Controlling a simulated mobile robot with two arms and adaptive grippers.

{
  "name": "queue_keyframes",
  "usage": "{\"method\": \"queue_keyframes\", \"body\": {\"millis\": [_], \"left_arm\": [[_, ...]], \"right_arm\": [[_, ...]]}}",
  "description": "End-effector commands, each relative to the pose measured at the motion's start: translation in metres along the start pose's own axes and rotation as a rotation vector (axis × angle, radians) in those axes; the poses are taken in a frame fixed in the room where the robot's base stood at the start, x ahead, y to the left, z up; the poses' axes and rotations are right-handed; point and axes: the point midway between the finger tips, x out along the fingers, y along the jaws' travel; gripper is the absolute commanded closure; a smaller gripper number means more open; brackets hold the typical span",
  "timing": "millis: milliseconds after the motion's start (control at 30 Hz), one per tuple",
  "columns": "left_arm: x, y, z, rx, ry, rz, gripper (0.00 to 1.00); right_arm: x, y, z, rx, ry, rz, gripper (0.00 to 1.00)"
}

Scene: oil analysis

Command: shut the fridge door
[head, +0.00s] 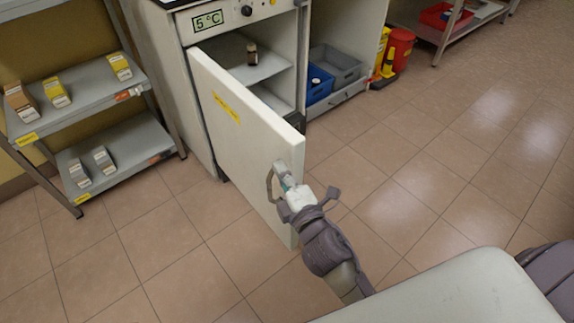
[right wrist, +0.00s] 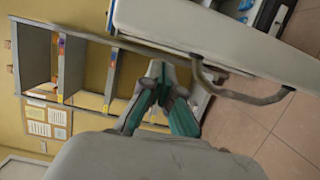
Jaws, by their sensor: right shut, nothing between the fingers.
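The white fridge door (head: 235,125) stands wide open in the head view, with a yellow label on its outer face. Its grey bar handle (head: 270,184) is near the free edge. My right gripper (head: 284,172) is shut and empty, close beside the handle at the door's free edge. In the right wrist view the fingertips (right wrist: 163,72) are together, with the handle (right wrist: 235,95) and door (right wrist: 225,35) just to the right. I cannot tell whether they touch. The fridge body (head: 190,90) shows a 5 °C display. My left gripper is not in view.
A small brown bottle (head: 251,54) stands on the fridge's inner shelf (head: 235,68). A metal rack (head: 110,150) with several boxes stands left of the fridge. The tiled floor (head: 420,160) on the right is clear.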

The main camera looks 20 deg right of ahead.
Motion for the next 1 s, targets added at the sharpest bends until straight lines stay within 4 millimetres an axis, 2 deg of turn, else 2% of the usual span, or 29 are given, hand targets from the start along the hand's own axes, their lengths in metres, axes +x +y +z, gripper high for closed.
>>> {"method": "queue_keyframes", "body": {"millis": [200, 733, 867, 1000], "left_arm": [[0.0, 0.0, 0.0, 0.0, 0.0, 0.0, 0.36], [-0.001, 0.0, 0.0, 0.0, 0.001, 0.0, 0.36], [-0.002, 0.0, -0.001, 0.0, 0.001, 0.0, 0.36], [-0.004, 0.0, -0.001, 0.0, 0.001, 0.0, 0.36]], "right_arm": [[0.004, 0.0, 0.015, 0.0, 0.0, 0.0, 1.0], [0.005, 0.0, 0.022, 0.0, 0.0, 0.0, 1.0], [0.008, 0.001, 0.033, -0.003, 0.0, 0.001, 1.0], [0.013, 0.001, 0.053, -0.004, -0.001, 0.001, 1.0]]}}
